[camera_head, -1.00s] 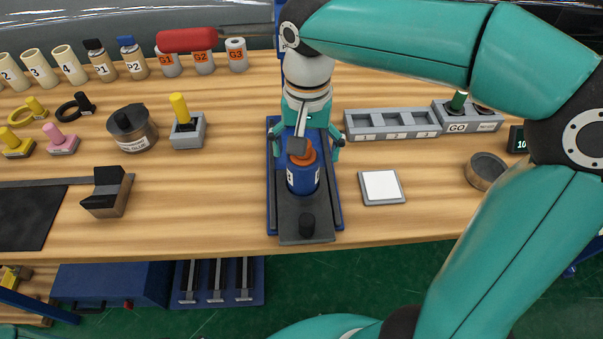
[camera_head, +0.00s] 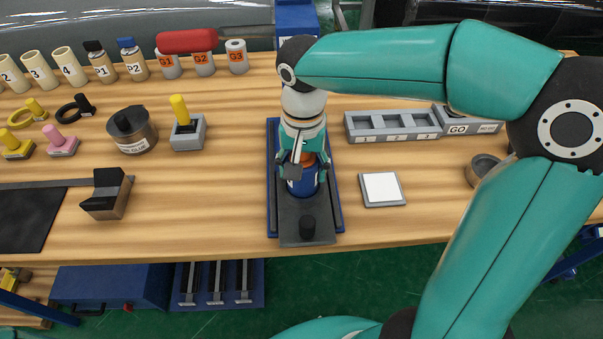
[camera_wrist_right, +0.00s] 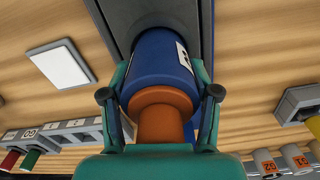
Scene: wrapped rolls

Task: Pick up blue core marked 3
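A blue core (camera_head: 303,184) with an orange end stands upright on a dark plate (camera_head: 306,215) set on a blue base. In the right wrist view the blue core (camera_wrist_right: 162,62) shows part of a white label; its number cannot be read surely. My right gripper (camera_head: 305,165) comes down over the core from the far side. In the right wrist view its two fingers lie against both sides of the blue body, with the orange end between them, so it looks shut on the core. My left gripper is not in view.
A white square pad (camera_head: 382,188) and a grey tray (camera_head: 392,125) with numbered slots lie to the right. A yellow-handled block (camera_head: 187,130) and a round tin (camera_head: 131,130) stand to the left. Several labelled rolls line the back. Bare tabletop surrounds the base.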

